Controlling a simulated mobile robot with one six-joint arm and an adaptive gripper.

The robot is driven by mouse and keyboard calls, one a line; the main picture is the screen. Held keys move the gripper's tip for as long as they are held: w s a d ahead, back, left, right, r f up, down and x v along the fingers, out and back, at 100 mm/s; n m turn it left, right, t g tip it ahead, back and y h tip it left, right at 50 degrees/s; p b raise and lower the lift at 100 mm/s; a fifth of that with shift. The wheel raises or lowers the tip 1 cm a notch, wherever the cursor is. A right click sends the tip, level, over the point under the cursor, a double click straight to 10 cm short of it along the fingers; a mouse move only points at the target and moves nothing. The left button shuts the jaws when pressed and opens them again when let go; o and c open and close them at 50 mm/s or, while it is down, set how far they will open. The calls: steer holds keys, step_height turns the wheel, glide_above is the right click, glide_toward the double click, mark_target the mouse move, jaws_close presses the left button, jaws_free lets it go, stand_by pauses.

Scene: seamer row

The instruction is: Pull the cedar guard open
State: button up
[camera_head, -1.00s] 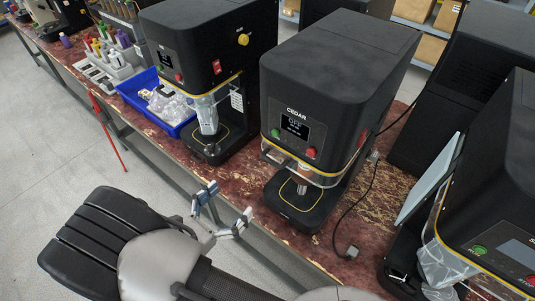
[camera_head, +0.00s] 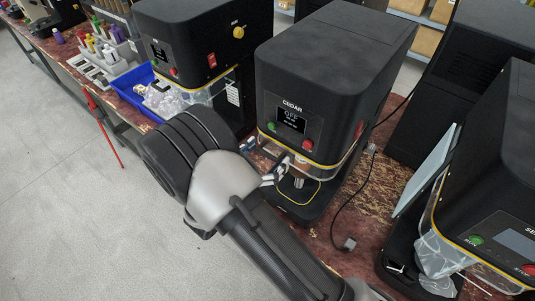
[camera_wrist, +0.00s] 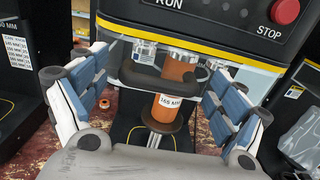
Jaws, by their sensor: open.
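The black machine labelled CEDAR (camera_head: 292,106) stands on the bench with its display reading OFF. Its clear guard (camera_head: 322,172) sits under the yellow trim line, across the working space, and looks closed. In the wrist view a dark bar handle (camera_wrist: 160,82) crosses the front of the guard. My gripper (camera_wrist: 160,76) is open, with one blue-padded finger to each side of the handle; I cannot tell whether they touch it. Behind the handle is an orange cylinder (camera_wrist: 168,106) labelled 160 MM. In the head view my gripper (camera_head: 276,174) is at the machine's front, partly hidden by my arm.
A red STOP button (camera_wrist: 285,11) is above right of the handle. Similar black machines stand left (camera_head: 195,45) and right (camera_head: 490,185). A blue bin (camera_head: 135,93) lies left. A black cable (camera_head: 341,215) runs along the bench at the right. The floor in front is clear.

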steer(key=c, duration=1.6)
